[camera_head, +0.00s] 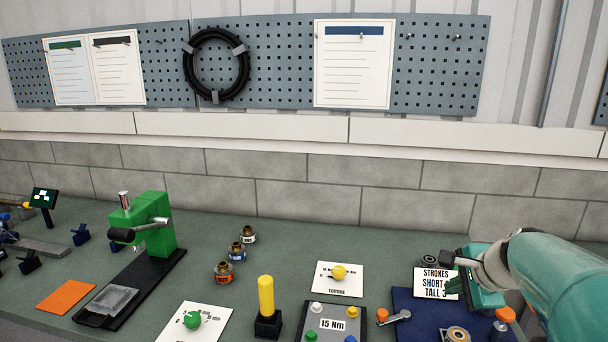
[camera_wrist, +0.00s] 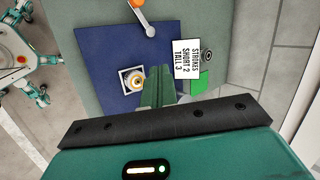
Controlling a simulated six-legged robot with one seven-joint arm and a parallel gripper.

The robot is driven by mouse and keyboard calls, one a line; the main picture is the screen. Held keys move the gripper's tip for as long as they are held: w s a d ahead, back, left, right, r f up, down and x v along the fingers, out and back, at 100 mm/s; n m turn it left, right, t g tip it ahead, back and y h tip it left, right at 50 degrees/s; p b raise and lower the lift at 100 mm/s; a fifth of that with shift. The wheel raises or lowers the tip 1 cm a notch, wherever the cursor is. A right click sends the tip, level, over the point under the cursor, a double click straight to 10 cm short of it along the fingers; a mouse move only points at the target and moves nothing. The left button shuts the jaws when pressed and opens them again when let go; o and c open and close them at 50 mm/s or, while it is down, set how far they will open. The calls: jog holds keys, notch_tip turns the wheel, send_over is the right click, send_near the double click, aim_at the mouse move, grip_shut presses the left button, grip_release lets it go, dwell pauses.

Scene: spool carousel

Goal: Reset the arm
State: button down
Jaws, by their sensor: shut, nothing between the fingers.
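My teal arm reaches in from the right edge of the head view. My gripper (camera_head: 456,286) is above the dark blue mat (camera_head: 410,325) at the right end of the bench, close to the white "STROKES SHORT TALL" card (camera_head: 434,279). In the wrist view, my gripper's green fingers (camera_wrist: 158,76) are together with nothing between them. They point over the blue mat (camera_wrist: 115,50), between a round metal fitting on a white square (camera_wrist: 133,80) and the strokes card (camera_wrist: 186,59).
A crank with an orange knob (camera_head: 384,316) stands on the mat. To the left are a "15 Nm" box (camera_head: 331,324), a yellow post (camera_head: 266,297), several spools (camera_head: 236,252) and a green press (camera_head: 152,224). A block wall (camera_head: 300,190) closes the back.

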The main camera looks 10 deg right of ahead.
jog(key=s+a+f+n+g, duration=0.1)
jog(key=s+a+n, duration=0.6)
jog(key=a+n, duration=0.2)
jog(key=s+a+f+n+g, duration=0.1)
jog(key=s+a+n, duration=0.7)
jog(key=a+n, duration=0.2)
jog(key=shift+s+a+h, duration=0.25)
jog(key=shift+a+h, duration=0.05)
jog(key=shift+a, duration=0.85)
